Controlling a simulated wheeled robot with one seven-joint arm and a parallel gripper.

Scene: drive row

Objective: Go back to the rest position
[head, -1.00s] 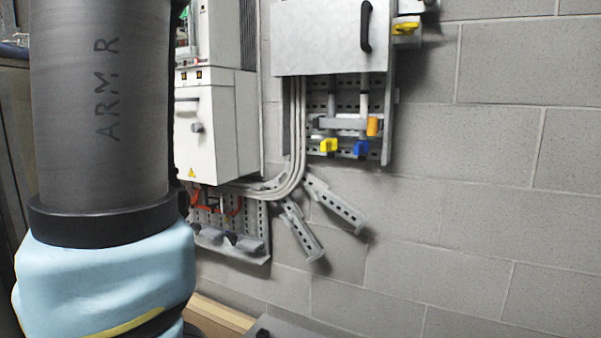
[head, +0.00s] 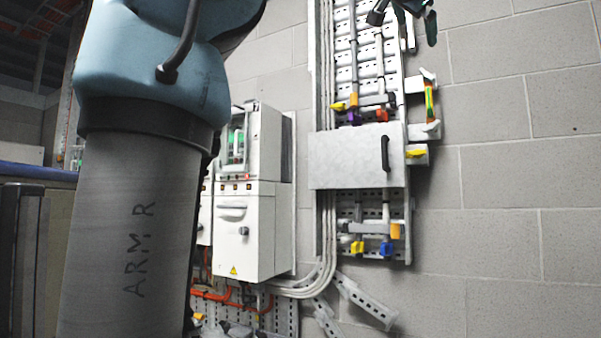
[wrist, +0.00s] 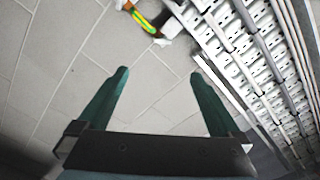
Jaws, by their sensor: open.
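My gripper shows in the wrist view (wrist: 158,74) with its two dark green fingers spread wide and nothing between them. In the head view, part of my gripper (head: 416,12) shows at the top edge, in front of the upper end of the slotted wall panel; the rest is cut off by the frame. My grey and blue arm stands along the left of the head view and hides part of the wall behind it.
A white electrical cabinet (head: 246,225) and a grey box door (head: 350,158) with a black handle are on the wall. A bracket carries an orange and green item (head: 429,103), also in the wrist view (wrist: 141,20). Bare block wall (head: 530,180) lies to the right.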

